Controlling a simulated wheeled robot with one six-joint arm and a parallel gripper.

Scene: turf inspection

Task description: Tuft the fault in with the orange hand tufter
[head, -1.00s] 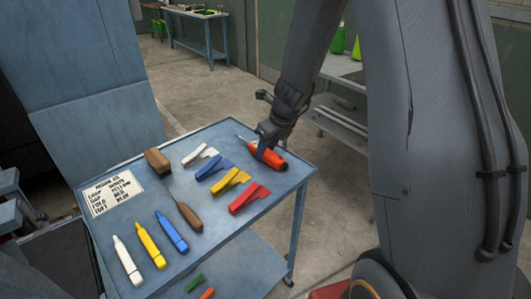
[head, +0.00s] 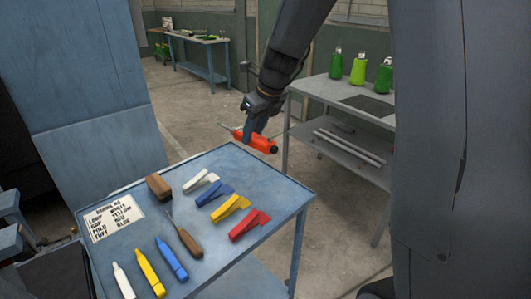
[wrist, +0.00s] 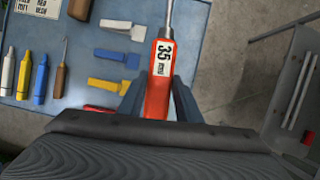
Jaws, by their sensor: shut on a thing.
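The orange hand tufter (head: 255,141) has an orange body, a thin metal needle at one end and a dark end cap. My gripper (head: 257,128) is shut on its body and holds it above the back right edge of the blue cart. In the wrist view the tufter (wrist: 159,80) sits between the two fingers and shows a white label reading 35 with smaller print. The needle points to the top of that view, and its tip is cut off. I cannot make out a fault in any view.
The blue cart (head: 270,184) carries a printed card (head: 112,217), a brown block (head: 159,187), a wooden-handled tool (head: 188,240), white, blue, yellow and red clips, and white, yellow and blue markers. A grey bench (head: 320,86) with green bottles stands at the right.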

